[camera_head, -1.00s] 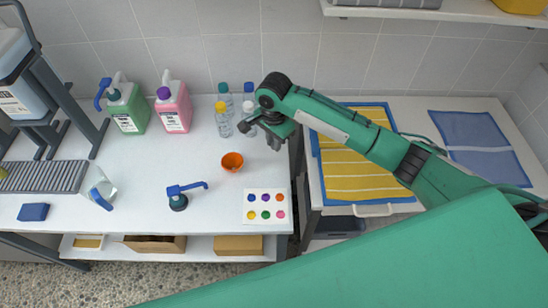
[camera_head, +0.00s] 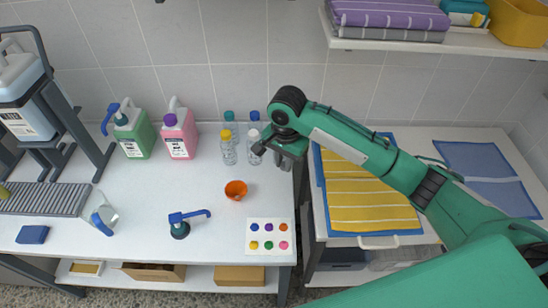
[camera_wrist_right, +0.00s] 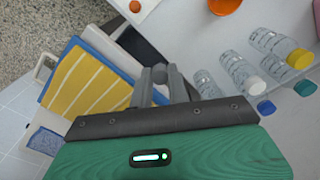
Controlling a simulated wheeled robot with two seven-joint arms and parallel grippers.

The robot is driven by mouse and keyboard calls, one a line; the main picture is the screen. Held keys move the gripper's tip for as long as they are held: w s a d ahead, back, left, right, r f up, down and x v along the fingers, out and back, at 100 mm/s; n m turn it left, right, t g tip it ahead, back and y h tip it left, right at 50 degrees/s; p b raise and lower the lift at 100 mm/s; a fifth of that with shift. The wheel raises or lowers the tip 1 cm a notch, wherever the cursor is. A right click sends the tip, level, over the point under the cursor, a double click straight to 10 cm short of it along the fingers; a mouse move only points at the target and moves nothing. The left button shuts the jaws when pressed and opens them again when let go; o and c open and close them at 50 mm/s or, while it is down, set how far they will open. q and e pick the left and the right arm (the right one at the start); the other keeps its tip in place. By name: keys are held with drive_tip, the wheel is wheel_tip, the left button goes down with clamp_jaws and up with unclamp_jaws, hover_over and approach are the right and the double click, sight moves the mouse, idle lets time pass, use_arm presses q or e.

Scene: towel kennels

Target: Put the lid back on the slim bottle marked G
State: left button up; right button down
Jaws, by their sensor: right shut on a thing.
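My right gripper (camera_head: 298,170) is at the right edge of the white counter, right of the slim clear bottles. It is shut on a small grey round thing, apparently the lid (camera_wrist_right: 160,74), between its fingertips in the right wrist view. A slim bottle (camera_wrist_right: 205,84) is partly hidden behind the gripper body there; its top and any cap are hidden. Beside it stand a white-capped bottle (camera_head: 253,148) and a yellow-capped bottle (camera_head: 228,149). Teal-capped (camera_head: 229,117) and blue-capped (camera_head: 254,116) bottles stand behind. No letter G is readable. My left gripper is not in view.
An orange bowl (camera_head: 236,190), a blue-handled tool (camera_head: 181,226) and a card with coloured dots (camera_head: 268,237) lie in front of the bottles. Green (camera_head: 134,139) and pink (camera_head: 180,139) jugs stand left. A yellow striped towel (camera_head: 365,195) is beyond the gap at right.

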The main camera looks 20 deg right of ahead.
drive_tip(key=s+d+r+n, duration=0.1)
drive_tip(key=s+d+n, duration=0.1)
drive_tip(key=s+n, duration=0.3)
drive_tip(key=s+d+r+n, duration=0.2)
drive_tip(key=s+n, duration=0.2)
drive_tip(key=s, duration=0.1)
drive_tip(key=shift+r+n, duration=0.25)
drive_tip(key=shift+n, duration=0.15)
